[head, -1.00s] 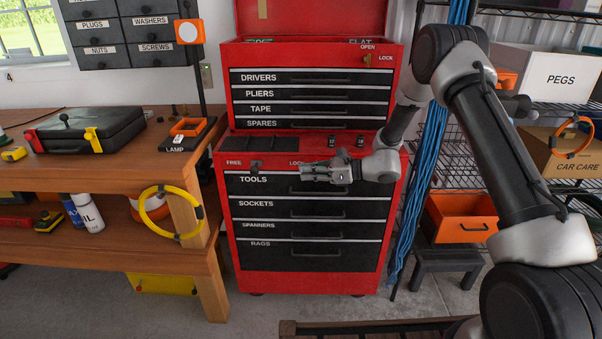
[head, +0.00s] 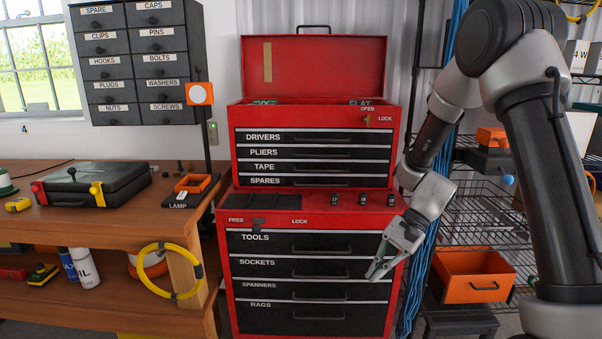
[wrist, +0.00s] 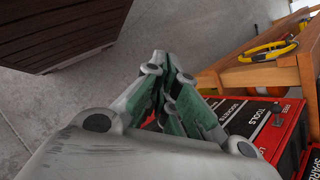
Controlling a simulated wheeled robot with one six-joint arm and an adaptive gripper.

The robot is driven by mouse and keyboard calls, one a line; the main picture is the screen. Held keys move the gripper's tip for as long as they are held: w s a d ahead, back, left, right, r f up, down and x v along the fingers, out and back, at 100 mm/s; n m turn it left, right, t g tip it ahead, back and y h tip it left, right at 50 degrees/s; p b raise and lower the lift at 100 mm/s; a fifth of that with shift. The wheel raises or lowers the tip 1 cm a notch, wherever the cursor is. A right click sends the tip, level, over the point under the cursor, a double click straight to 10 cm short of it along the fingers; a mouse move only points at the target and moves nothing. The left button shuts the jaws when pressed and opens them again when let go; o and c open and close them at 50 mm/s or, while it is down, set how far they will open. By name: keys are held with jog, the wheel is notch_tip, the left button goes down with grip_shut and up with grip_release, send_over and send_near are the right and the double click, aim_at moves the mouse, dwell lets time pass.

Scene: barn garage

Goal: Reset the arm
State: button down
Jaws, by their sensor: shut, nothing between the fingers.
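My gripper (head: 376,274) hangs in front of the right side of the red tool chest (head: 233,290) in the head view, pointing down and to the left. Its fingers are together with nothing between them. It is at about the height of the sockets drawer (head: 268,266), and I cannot tell whether it touches the chest.
A wooden workbench (head: 110,218) with a black case (head: 95,184) stands at the left. A yellow cable loop (head: 143,271) hangs from it. Wire shelving with an orange bin (head: 475,262) is at the right. Blue cords (head: 418,275) hang beside the chest. Bare floor shows in the wrist view.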

jog(key=s+d+r+n+t+h, duration=0.3)
jog(key=s+d+r, duration=0.5)
jog(key=r, duration=0.3)
jog(key=s+d+r+n+t+h, duration=0.4)
jog(key=s+d+r+t, duration=0.1)
jog(key=s+d+r, duration=0.4)
jog(key=shift+d+r+n+h, duration=0.3)
jog(key=shift+d+r+h, duration=0.1)
jog(key=shift+d+r, duration=0.4)
jog(key=c, duration=2.2)
grip_release()
jog(key=shift+s+a+r, duration=0.1)
